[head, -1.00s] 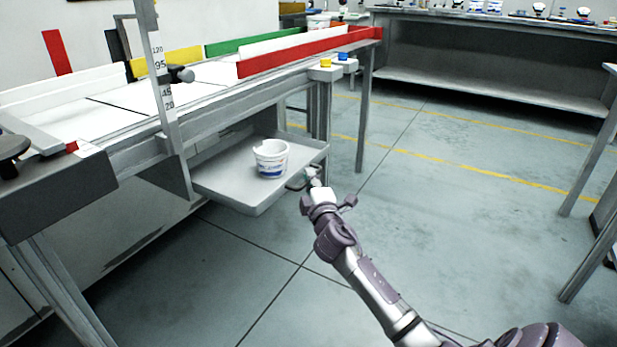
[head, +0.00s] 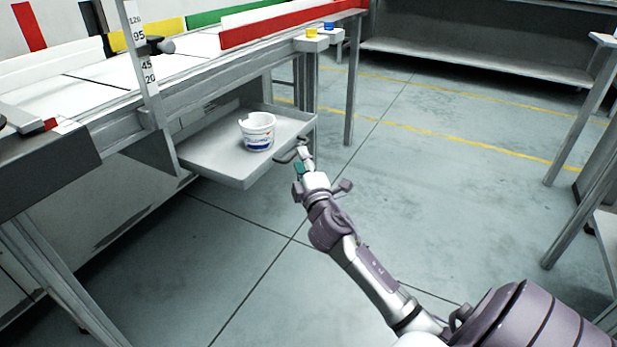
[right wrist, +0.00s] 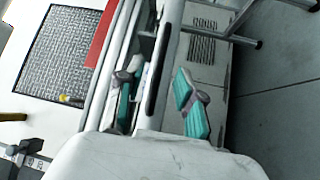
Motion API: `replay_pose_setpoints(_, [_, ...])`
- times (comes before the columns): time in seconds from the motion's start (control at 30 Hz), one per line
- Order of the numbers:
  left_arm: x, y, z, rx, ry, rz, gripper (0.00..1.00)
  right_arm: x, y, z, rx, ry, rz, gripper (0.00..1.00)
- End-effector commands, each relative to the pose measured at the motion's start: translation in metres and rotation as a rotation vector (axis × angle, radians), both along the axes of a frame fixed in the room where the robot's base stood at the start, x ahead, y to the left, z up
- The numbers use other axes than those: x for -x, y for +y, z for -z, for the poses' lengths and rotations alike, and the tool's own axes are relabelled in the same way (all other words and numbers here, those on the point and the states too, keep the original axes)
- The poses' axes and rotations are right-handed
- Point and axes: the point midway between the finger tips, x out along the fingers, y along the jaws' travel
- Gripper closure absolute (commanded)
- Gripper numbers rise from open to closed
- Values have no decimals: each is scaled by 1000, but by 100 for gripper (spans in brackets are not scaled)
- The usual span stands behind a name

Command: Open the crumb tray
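The crumb tray (head: 212,160) is a shallow grey tray under the machine bench, standing out from beneath it in the head view. A white bucket (head: 257,133) with a blue and red label sits in it. My right gripper (head: 291,153) is at the tray's outer front edge. In the right wrist view the teal-padded fingers (right wrist: 157,100) are spread apart. A grey rim with a dark slot (right wrist: 158,75) lies between them, and a gap shows beside the right finger. Whether the other finger touches the rim is unclear. My left gripper is not in view.
The grey machine bench (head: 110,122) stands at left, with a red guide rail (head: 290,24) and an upright scale post (head: 142,55). Table legs (head: 580,130) stand at the right. The floor (head: 430,190) between is clear.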

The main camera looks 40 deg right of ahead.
Motion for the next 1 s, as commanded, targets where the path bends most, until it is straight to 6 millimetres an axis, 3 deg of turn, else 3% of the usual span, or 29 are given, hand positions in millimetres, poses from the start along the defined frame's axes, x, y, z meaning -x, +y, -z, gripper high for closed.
replay_pose_setpoints(0.2, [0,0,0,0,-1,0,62,43,18,7,-1,2,1,63])
replay_pose_setpoints(0.4, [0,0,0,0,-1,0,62,64,27,10,0,1,0,63])
replay_pose_setpoints(1.0, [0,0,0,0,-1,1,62,68,29,10,1,0,0,63])
